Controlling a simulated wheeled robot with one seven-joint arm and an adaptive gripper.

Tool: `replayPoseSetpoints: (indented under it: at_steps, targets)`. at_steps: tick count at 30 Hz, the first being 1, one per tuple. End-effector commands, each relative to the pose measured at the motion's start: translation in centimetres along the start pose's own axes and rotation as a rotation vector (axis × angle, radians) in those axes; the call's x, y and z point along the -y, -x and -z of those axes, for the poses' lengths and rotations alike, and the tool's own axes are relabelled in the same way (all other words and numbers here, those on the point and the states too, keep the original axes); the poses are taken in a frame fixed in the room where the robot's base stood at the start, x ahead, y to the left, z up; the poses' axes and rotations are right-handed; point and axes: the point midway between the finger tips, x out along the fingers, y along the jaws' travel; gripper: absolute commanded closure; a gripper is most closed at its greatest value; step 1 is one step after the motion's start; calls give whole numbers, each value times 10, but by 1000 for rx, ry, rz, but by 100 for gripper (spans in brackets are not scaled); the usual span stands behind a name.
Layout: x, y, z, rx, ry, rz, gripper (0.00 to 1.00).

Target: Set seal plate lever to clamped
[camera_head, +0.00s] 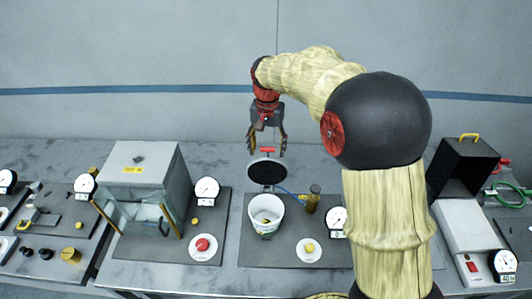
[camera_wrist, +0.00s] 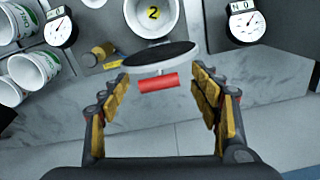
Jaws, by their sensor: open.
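A round seal plate with a dark face (camera_head: 266,172) stands raised behind a white cup (camera_head: 266,210) in the head view. It also shows as a dark disc with a pale rim in the wrist view (camera_wrist: 160,58). A short red bar (camera_wrist: 158,82), which looks like the lever handle, sits at the plate's near edge; it shows in the head view too (camera_head: 267,149). My gripper (camera_head: 267,152) is open and empty above the plate. In the wrist view its fingers (camera_wrist: 160,84) lie to either side of the red bar, with gaps on both sides. I see no clamped marking.
A glass-fronted box (camera_head: 142,190) stands to the left and an open black-lidded unit (camera_head: 465,168) to the right. Gauges (camera_head: 206,190), a red button (camera_head: 202,245) and a brass cylinder (camera_head: 313,200) stand near the cup. The bench strip behind the plate is clear.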

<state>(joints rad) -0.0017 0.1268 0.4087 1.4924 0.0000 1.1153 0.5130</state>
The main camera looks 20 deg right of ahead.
Motion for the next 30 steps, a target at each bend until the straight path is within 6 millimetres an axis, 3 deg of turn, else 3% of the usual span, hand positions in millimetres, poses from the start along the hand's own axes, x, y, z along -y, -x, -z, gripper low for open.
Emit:
replayPoseSetpoints:
  at_steps: [6, 17, 30]
  targets:
    - [0, -22, 0, 0, 0, 0, 37]
    - [0, -27, 0, -2, 1, 1, 38]
    - [0, -28, 0, 0, 1, 0, 63]
